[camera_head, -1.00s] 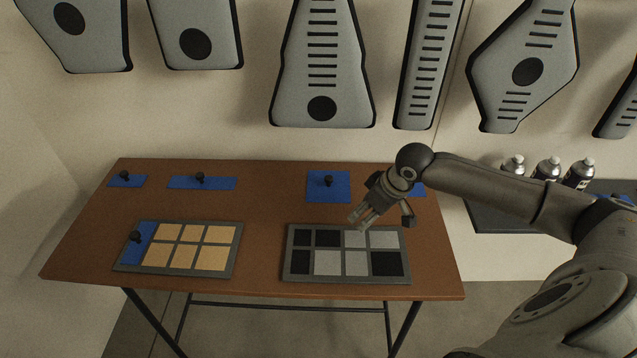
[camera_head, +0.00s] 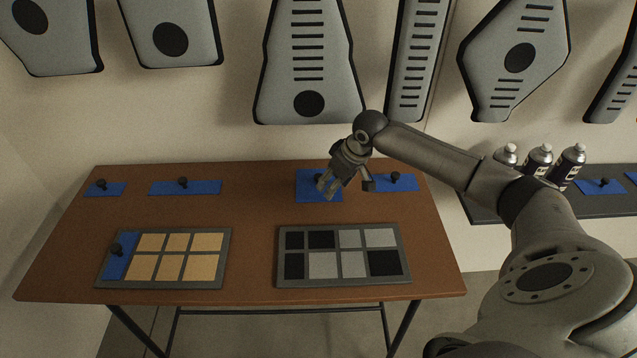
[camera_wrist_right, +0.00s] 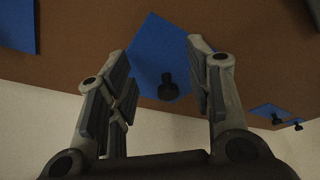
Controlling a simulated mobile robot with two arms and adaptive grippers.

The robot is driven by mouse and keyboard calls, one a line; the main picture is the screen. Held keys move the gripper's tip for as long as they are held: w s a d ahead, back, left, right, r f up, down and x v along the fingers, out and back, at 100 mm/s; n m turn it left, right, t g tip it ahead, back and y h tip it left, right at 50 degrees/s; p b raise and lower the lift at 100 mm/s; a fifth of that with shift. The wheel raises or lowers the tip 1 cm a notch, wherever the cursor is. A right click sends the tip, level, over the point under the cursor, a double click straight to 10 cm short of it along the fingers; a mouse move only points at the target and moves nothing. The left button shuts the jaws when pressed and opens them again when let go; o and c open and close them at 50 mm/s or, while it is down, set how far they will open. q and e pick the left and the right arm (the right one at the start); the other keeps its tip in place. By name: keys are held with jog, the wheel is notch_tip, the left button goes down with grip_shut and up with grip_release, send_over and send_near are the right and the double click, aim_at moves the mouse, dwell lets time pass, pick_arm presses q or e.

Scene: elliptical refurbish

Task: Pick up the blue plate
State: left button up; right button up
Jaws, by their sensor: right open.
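Several blue plates with black knobs lie on the brown table. A square blue plate (camera_head: 310,190) at the back right of the table is partly hidden behind my right gripper (camera_head: 337,188). In the right wrist view that blue plate (camera_wrist_right: 165,50) and its black knob (camera_wrist_right: 168,87) show between the open fingers of my right gripper (camera_wrist_right: 158,62), which hold nothing. Other blue plates are a small one (camera_head: 103,190) and a long one (camera_head: 200,188) at the back left, one (camera_head: 400,184) right of the gripper, and one (camera_head: 120,262) in the left tray. My left gripper is out of view.
A tray (camera_head: 226,262) with tan squares lies front left on the table, and a tray (camera_head: 344,283) with black and grey squares front right. Spray cans (camera_head: 538,160) stand on a dark side surface (camera_head: 490,208). Grey panels (camera_head: 308,60) hang on the wall. The middle of the table is bare.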

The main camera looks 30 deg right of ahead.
aim_at(320, 176)
jog(key=w, duration=0.1)
jog(key=w+a, duration=0.1)
jog(key=w, duration=0.2)
jog(key=shift+w+a+f+p, duration=0.2)
jog(key=shift+w+f+p, duration=0.1)
jog(key=shift+w+f, duration=0.1)
jog(key=shift+f, duration=0.1)
jog(key=c, duration=0.9)
